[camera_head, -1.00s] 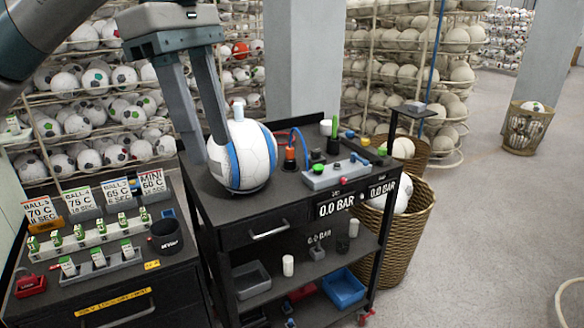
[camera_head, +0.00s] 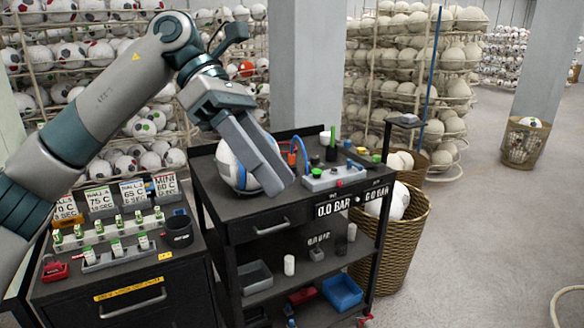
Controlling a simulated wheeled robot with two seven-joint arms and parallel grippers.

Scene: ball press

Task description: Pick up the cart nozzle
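An orange and black fitting (camera_head: 292,158) with a blue hose (camera_head: 302,147) arching beside it stands on the cart top (camera_head: 218,192); I take it for the cart nozzle. My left gripper (camera_head: 281,188) slants down from the left, its fingertips just in front of the fitting and to its left. They look apart from it. The two fingers nearly line up in this view, so I cannot tell how wide they are open. They hide part of the white and blue ball (camera_head: 229,167) on the cart. My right gripper is out of view.
A grey control box (camera_head: 332,178) with buttons stands right of the fingertips, near a green-topped black fitting (camera_head: 331,149). A bench (camera_head: 190,262) with cards and small nozzles stands left. A wicker basket (camera_head: 401,240) stands right of the cart.

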